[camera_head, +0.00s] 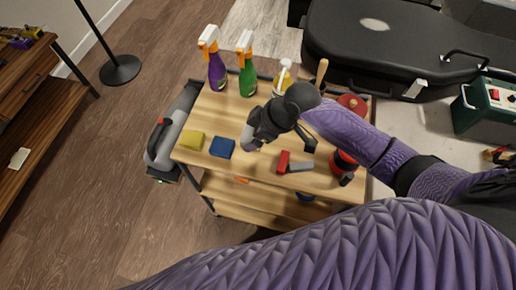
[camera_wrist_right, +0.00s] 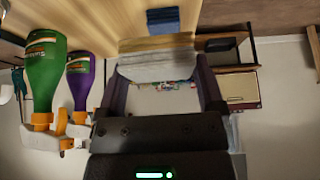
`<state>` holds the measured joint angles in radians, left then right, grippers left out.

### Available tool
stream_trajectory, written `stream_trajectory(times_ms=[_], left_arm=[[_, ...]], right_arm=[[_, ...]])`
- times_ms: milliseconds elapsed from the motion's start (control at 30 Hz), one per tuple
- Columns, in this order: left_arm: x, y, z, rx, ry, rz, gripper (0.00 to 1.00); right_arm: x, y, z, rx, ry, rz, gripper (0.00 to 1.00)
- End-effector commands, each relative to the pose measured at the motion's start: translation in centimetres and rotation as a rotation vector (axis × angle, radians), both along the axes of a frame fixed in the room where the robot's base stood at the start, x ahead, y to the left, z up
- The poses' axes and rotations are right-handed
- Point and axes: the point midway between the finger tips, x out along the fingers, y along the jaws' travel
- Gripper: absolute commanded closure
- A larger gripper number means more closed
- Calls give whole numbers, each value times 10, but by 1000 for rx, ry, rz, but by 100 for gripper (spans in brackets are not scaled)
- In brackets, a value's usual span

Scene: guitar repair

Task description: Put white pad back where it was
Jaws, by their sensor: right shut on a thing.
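The white pad (camera_wrist_right: 157,68) is between the two fingers of my right gripper (camera_wrist_right: 162,88) in the right wrist view. Its pale face shows above the dark palm. In the head view my right gripper (camera_head: 252,141) is over the wooden cart top (camera_head: 225,117), just right of the blue sponge (camera_head: 222,148). A small pale part of the pad (camera_head: 249,146) seems to show there; the wrist hides the rest. I cannot tell whether the pad touches the cart top. My left gripper is out of view.
A yellow sponge (camera_head: 192,140) lies left of the blue one. Purple (camera_head: 217,72) and green (camera_head: 247,80) spray bottles stand at the back. A red-and-grey tool (camera_head: 291,165) lies right of the gripper. A black guitar case (camera_head: 400,45) is behind the cart.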

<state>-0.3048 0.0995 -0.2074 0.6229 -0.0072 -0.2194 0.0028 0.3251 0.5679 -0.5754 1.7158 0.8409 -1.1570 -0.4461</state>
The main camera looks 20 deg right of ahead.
Motion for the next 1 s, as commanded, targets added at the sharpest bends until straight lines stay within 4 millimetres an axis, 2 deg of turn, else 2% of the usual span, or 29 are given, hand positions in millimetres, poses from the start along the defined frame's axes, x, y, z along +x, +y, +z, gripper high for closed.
stream_trajectory(times_ms=[33, 100, 267, 400, 467, 700, 733, 800, 1000], left_arm=[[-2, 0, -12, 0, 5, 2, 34], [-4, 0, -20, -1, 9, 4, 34], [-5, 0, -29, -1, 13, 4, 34], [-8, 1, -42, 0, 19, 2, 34], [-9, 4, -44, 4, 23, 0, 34], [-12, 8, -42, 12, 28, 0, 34], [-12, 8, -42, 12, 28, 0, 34], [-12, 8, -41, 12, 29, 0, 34], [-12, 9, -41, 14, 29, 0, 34]], right_arm=[[-1, 0, -21, 1, 6, 4, 60], [-1, 1, -39, 3, 7, 5, 60], [-1, 1, -62, 2, 5, 4, 60], [-1, 1, -89, 1, 5, 3, 60], [-1, 1, -94, 1, 3, 4, 60], [-1, 1, -92, 0, 2, 5, 60], [-1, 1, -92, 0, 2, 5, 9], [-1, 1, -91, 0, 2, 5, 0], [-1, 1, -90, 1, 2, 5, 0]])
